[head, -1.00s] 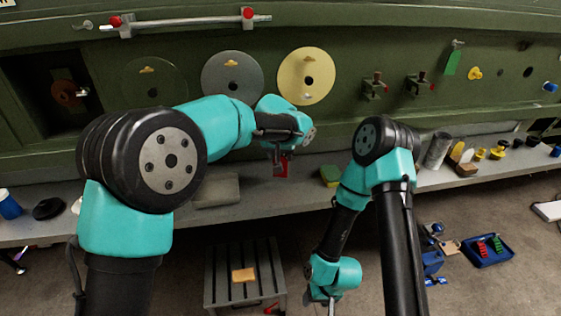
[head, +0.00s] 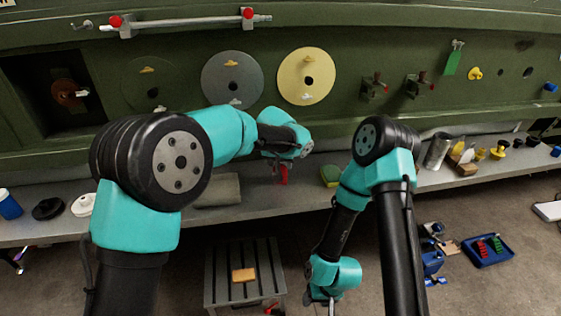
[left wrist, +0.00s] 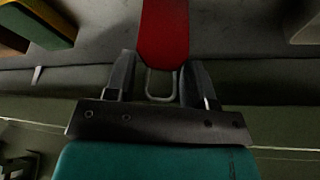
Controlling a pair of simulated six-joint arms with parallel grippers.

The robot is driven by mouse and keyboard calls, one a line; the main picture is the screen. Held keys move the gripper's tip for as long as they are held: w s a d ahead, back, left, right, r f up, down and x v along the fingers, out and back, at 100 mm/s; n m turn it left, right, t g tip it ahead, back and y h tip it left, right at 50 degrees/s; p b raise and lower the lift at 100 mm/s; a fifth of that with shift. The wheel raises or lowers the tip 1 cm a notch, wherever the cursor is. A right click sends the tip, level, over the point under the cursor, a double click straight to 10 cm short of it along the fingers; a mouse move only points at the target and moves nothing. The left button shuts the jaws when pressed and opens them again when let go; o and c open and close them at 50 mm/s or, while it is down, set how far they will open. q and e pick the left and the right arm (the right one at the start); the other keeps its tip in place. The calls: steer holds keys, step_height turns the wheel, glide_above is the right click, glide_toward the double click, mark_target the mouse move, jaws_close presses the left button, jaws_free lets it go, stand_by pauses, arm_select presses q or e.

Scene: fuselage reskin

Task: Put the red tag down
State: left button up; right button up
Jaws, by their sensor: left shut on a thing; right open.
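The red tag (head: 283,175) hangs from my left gripper (head: 280,160), just above the grey shelf (head: 260,196) in the head view. In the left wrist view the red tag (left wrist: 164,32) extends away from the fingers, and its metal wire loop sits between them. My left gripper (left wrist: 160,75) is shut on that loop. I cannot tell whether the tag's lower end touches the shelf. My right gripper (head: 322,298) is low in front of the shelf, pointing down, with nothing seen in it.
A green and yellow sponge (head: 330,176) lies on the shelf right of the tag, and a grey block (head: 218,190) lies to its left. A green tag (head: 453,62) hangs on the panel. A slatted stool (head: 215,270) carries a yellow-orange sponge (head: 243,275).

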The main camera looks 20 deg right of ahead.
arm_select(q)
steer(key=shift+f, duration=0.15)
steer(key=o, duration=0.9)
steer(key=v, duration=1.2)
